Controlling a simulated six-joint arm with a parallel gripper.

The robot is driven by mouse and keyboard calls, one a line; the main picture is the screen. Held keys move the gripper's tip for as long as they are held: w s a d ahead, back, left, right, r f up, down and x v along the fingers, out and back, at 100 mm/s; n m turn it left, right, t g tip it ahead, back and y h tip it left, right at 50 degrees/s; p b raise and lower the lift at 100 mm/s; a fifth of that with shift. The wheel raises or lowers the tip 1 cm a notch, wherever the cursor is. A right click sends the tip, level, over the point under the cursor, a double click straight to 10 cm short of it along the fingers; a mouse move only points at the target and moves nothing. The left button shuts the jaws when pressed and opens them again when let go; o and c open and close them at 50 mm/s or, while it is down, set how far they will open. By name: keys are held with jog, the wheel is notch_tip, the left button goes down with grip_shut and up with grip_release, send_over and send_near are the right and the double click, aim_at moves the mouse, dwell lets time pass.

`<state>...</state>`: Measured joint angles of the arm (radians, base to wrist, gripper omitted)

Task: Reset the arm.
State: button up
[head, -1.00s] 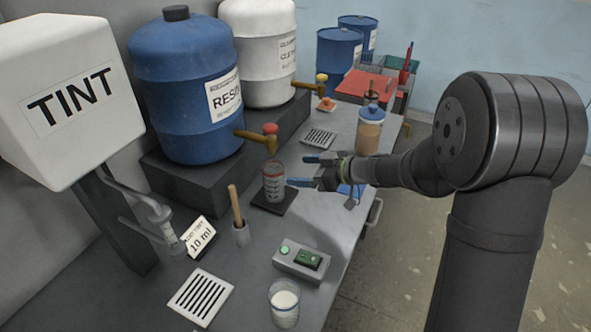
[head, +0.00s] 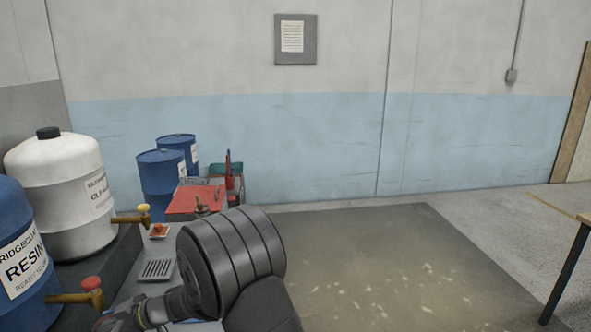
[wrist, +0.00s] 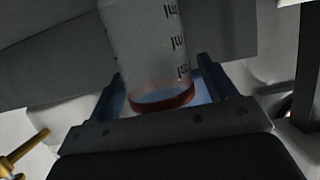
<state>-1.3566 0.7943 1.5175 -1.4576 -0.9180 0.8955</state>
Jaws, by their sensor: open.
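My gripper (wrist: 160,82) is open in the wrist view, with a blue-padded finger on each side. A clear measuring cup (wrist: 150,45) with dark graduation marks and a red band shows ahead, in line with the gap between the fingers. I cannot tell whether it is between them or just beyond.
A blue resin drum (head: 22,245) with a red-knobbed tap (head: 90,287) and a white drum (head: 65,190) stand at left. The floor (head: 400,260) at right is open.

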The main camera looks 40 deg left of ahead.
jog(key=shift+s+a+f, duration=0.25)
jog(key=shift+s+a, duration=0.15)
jog(key=shift+w+d+r, duration=0.15)
jog(key=shift+r, duration=1.7)
jog(key=shift+f, duration=0.15)
